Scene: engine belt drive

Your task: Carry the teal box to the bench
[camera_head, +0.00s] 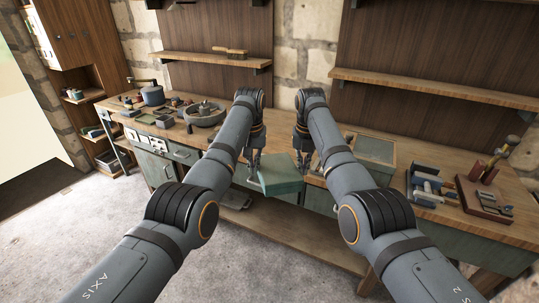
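The teal box (280,176) is between my two grippers at the front edge of the bench (276,140). It looks tilted and seems to overhang or stand in front of that edge; I cannot tell whether the bench supports it. My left gripper (254,166) is at the box's left side, and my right gripper (302,162) is at its upper right side. Both point down and look close to or touching the box. The fingers are too small to tell whether they are open or shut on it.
A round grey pan (204,116) and a pot (152,95) stand on the bench's left part. Tools (430,187) and a brown tray (484,200) fill the right end. The bench top between my arms is clear.

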